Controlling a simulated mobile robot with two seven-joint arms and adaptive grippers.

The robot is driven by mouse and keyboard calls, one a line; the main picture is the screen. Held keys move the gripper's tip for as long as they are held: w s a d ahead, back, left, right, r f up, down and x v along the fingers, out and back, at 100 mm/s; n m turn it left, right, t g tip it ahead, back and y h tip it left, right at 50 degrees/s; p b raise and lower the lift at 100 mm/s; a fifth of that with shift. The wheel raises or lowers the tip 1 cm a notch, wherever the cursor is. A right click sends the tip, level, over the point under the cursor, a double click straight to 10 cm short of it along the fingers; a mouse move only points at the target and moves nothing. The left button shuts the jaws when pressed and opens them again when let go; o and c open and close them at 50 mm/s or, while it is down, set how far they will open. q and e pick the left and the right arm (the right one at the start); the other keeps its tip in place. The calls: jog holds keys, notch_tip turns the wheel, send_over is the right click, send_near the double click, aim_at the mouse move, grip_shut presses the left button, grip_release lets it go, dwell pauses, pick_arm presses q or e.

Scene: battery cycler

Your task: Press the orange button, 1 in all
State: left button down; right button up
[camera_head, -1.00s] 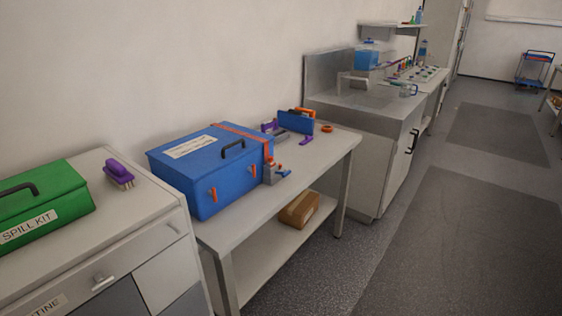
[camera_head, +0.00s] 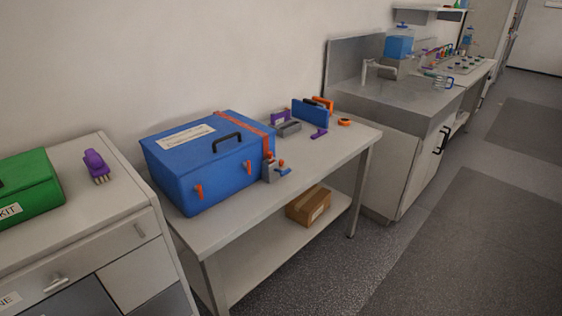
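I cannot make out for certain an orange button in the head view. A blue case (camera_head: 202,172) with orange latches and an orange strap stands on the light grey table (camera_head: 225,238). Beside its right side is a small grey device (camera_head: 269,170) with orange and blue parts; whether one of them is a button is too small to tell. An orange ring-like item (camera_head: 344,122) lies near the table's right end. Neither of my grippers is in view.
A cabinet at left holds a green spill kit (camera_head: 28,188) and a purple brush (camera_head: 96,165). A cardboard box (camera_head: 308,205) sits on the table's lower shelf. A sink cabinet (camera_head: 405,160) stands beyond. The floor at right (camera_head: 450,255) is clear.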

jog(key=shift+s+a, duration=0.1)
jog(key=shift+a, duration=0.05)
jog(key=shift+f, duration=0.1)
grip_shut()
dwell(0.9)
